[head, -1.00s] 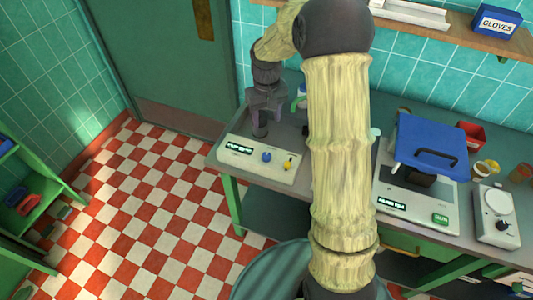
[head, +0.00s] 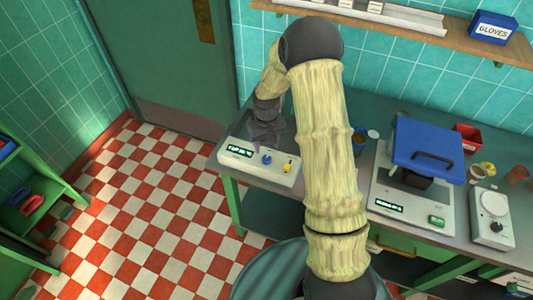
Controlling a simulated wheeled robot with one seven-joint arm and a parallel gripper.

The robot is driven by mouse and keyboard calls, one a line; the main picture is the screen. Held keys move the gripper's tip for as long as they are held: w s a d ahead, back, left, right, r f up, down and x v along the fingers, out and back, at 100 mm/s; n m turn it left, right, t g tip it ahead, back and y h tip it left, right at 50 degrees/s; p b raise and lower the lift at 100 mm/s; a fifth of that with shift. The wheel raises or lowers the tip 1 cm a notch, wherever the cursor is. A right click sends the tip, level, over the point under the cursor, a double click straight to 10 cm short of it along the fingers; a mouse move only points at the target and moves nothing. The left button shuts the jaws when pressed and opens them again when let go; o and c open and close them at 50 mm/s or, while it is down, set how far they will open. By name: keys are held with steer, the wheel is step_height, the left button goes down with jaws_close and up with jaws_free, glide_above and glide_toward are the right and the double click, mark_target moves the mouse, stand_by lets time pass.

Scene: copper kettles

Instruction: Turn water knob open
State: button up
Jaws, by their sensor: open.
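A pale control panel with a small lit display (head: 239,152) sits at the left end of the bench. It carries a blue knob (head: 267,159) and a yellow knob (head: 288,164); any label naming the water knob is too small to read. My gripper (head: 264,142) is open and points down over the back of the panel, just behind the blue knob in the picture. I cannot tell whether it touches anything. The surface behind the panel is partly hidden by my gripper and arm.
To the right stands a device with a blue lid (head: 429,146) and a green button (head: 437,221). A white scale (head: 493,215), a red box (head: 468,138) and small cups are beyond it. A wooden shelf (head: 430,33) with a gloves box (head: 494,27) runs above.

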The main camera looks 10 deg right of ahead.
mark_target(267, 158)
step_height(267, 158, down, 7)
steer(key=shift+r+p, duration=0.2)
steer(key=shift+p, duration=0.55)
steer(key=c, duration=1)
steer(key=shift+o, duration=0.2)
